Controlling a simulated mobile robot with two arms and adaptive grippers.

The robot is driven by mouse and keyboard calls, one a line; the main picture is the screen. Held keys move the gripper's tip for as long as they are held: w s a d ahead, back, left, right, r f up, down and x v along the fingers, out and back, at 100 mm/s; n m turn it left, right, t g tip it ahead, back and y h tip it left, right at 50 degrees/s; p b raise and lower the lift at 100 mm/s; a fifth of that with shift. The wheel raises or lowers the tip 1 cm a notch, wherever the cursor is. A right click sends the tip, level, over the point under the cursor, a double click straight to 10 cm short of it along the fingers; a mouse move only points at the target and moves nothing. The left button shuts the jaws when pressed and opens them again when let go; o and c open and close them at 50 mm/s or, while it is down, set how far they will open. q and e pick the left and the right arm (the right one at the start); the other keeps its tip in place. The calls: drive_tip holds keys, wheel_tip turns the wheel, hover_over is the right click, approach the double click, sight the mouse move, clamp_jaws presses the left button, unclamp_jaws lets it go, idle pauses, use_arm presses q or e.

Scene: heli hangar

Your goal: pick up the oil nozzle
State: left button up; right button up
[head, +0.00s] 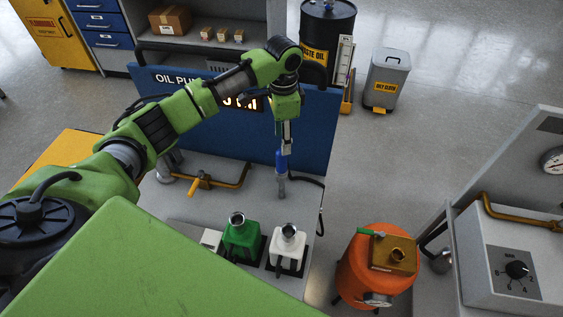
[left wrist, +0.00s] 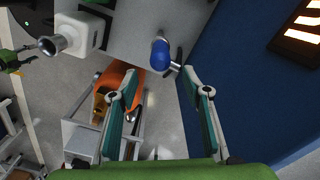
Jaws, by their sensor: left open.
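The oil nozzle (head: 281,163), blue with a grey lower end, stands upright at the right side of the grey pump counter (head: 228,180), in front of the blue panel. In the left wrist view the blue nozzle (left wrist: 160,52) shows beyond the fingertips, roughly between them. My left gripper (head: 286,146) points down just above the nozzle in the head view. In the left wrist view its two teal-padded fingers (left wrist: 162,88) are spread apart with nothing between them. Whether a finger touches the nozzle cannot be told. My right gripper is not in view.
The blue panel (head: 210,128) rises close behind the nozzle. A green can (head: 241,238) and a white can (head: 288,250) stand at the counter's front. A yellow-handled pipe (head: 215,184) lies left. An orange tank (head: 372,270) stands right. Floor to the right is partly clear.

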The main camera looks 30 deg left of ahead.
sight(282, 165)
use_arm(q)
wheel_tip(282, 165, down, 2)
drive_tip(key=shift+f, duration=0.25)
drive_tip(key=shift+a+f, duration=0.1)
drive_tip(key=shift+f, duration=0.2)
wheel_tip(282, 165, down, 4)
drive_tip(key=shift+s+f+p, duration=0.1)
drive_tip(key=shift+s+p, duration=0.05)
drive_tip(key=shift+p, duration=0.7)
drive_tip(key=shift+f, duration=0.5)
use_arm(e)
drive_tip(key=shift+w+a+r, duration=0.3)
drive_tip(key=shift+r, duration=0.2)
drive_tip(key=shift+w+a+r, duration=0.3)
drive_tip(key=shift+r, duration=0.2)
use_arm(q)
clamp_jaws()
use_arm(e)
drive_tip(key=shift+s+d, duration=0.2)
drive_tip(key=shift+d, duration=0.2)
